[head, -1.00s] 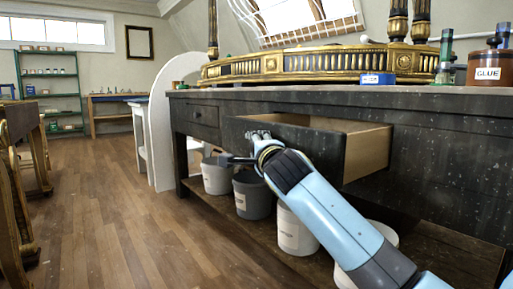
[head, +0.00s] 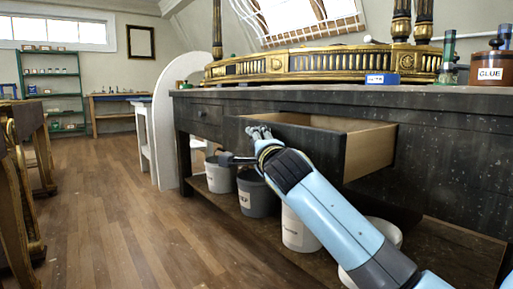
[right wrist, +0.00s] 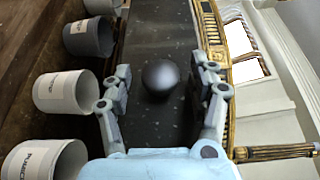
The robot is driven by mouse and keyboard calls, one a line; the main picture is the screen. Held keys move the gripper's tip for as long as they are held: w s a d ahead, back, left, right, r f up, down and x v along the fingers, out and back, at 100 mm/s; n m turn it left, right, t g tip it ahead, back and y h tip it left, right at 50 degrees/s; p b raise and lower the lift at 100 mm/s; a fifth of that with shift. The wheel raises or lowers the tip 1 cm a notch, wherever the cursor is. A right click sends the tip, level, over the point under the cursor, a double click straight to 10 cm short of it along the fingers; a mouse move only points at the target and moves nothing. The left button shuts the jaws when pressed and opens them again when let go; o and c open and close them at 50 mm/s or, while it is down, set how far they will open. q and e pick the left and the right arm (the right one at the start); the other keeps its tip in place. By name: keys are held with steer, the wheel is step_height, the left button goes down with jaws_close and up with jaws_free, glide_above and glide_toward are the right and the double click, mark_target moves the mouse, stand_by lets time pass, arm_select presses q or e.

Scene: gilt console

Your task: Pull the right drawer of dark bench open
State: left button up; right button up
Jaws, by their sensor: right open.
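The dark bench (head: 450,120) stands along the right in the head view. Its right drawer (head: 322,150) is pulled well out, with its pale wooden side (head: 370,152) and part of its inside showing. My right gripper (head: 259,133) is at the drawer's front. In the right wrist view its open fingers (right wrist: 162,88) stand on either side of the round dark knob (right wrist: 160,75) on the drawer front (right wrist: 158,30), with gaps on both sides. The knob is hidden in the head view. My left gripper is not in view.
Several labelled buckets (head: 256,196) stand on the bench's low shelf, below my right arm. A smaller drawer (head: 206,115) at the left is shut. A gilt piece (head: 320,65), a blue box (head: 382,79) and a glue jar (head: 490,68) stand on top.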

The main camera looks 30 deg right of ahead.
steer(key=shift+s+a, duration=0.1)
steer(key=shift+s, duration=0.15)
steer(key=v, duration=1.1)
steer(key=shift+s, duration=0.2)
